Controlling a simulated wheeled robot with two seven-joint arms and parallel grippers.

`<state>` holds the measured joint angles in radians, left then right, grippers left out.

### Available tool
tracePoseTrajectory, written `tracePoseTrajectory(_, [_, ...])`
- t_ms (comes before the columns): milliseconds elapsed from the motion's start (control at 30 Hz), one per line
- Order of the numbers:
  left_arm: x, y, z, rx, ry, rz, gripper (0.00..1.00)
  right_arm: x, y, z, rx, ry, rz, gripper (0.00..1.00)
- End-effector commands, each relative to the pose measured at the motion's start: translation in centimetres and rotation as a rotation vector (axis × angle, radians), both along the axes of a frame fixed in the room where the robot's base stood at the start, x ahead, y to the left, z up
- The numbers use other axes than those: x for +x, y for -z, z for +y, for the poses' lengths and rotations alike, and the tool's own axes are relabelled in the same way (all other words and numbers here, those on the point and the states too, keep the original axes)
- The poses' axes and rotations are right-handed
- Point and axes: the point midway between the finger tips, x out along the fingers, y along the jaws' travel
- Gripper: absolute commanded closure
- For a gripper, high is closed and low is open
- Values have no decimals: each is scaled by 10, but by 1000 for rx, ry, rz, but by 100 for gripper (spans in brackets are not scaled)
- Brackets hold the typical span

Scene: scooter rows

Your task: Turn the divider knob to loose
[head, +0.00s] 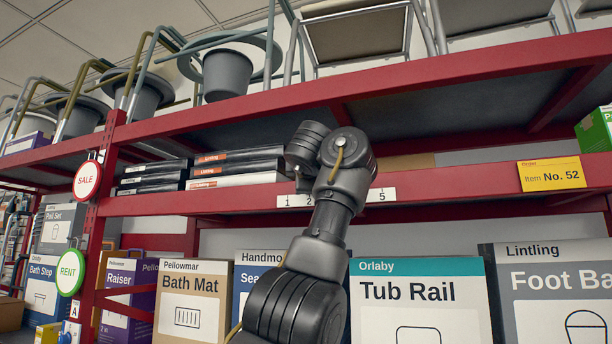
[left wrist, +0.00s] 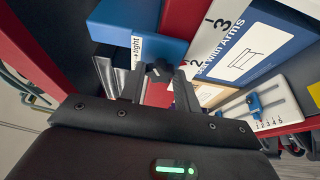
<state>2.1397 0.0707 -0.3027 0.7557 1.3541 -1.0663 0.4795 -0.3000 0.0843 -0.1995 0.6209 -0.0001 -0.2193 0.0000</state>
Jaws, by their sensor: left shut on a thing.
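In the left wrist view a blue divider (left wrist: 128,36) fills the upper middle, with a white label reading "tight" (left wrist: 137,46) on it. A small dark knob (left wrist: 159,70) sits at its lower edge. My left gripper (left wrist: 158,82) is shut on the knob, one finger on each side. The knob's pointer is too small to read. In the head view my arm reaches up to the red shelf; its gripper is hidden behind the wrist. My right gripper is in neither view.
A numbered strip (left wrist: 216,30) runs beside the divider. Another blue slider (left wrist: 254,105) stands on a white numbered plate. In the head view the red shelf edge (head: 450,187) carries a yellow order card (head: 551,174), with black boxes (head: 238,165) behind and large cartons (head: 420,300) below.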

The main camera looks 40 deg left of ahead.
Motion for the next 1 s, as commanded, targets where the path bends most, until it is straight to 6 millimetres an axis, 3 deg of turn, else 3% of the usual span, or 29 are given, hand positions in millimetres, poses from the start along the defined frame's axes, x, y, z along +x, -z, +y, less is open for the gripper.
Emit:
tracePoseTrajectory(500, [-1, -1, 1, -16, -1, -8, 91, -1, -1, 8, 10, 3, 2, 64])
tracePoseTrajectory(533, [-1, -1, 1, -16, -1, -8, 65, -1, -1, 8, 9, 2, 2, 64])
tracePoseTrajectory(667, [-1, -1, 1, -16, -1, -8, 48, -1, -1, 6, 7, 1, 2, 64])
tracePoseTrajectory(1000, [-2, 0, -2, -17, 0, -8, 46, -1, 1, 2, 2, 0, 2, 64])
